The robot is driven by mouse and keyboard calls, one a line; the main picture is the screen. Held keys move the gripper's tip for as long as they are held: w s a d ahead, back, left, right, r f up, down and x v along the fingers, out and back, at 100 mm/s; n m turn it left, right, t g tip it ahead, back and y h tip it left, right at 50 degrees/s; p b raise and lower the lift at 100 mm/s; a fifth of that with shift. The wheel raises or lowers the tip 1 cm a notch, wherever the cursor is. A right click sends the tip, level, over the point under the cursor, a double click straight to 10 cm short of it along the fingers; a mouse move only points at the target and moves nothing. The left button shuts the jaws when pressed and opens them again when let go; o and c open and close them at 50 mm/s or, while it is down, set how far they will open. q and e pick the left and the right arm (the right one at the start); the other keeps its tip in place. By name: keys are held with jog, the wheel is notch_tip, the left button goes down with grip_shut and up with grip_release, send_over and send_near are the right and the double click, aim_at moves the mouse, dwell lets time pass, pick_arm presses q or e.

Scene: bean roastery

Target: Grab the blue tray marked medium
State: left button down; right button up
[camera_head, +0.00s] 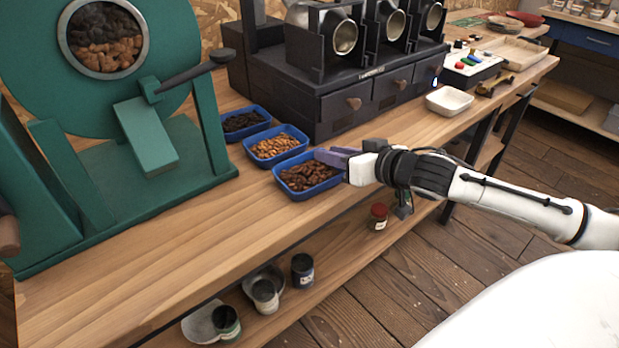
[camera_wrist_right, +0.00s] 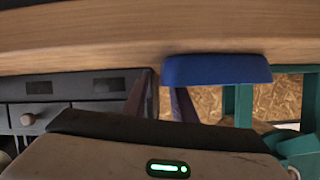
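Three blue trays stand in a row on the wooden bench. The nearest tray (camera_head: 305,191) holds reddish-brown beans, the middle tray (camera_head: 273,156) lighter brown beans, and the far tray (camera_head: 243,136) near-black beans. I cannot read a medium mark on any of them. My right gripper (camera_head: 335,156) is at the right end of the nearest tray, its purple fingers apart by the rim. In the wrist view, a blue tray wall (camera_wrist_right: 215,70) shows beside the two separated fingers (camera_wrist_right: 158,100). I cannot tell whether they touch it.
A green roaster (camera_head: 110,130) stands left of the trays. A dark machine with drawers (camera_head: 345,105) stands behind them. A white dish (camera_head: 449,101) sits farther right. The lower shelf holds cups (camera_head: 303,270) and a red-lidded jar (camera_head: 378,217). Bench space in front is clear.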

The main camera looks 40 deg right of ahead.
grip_shut()
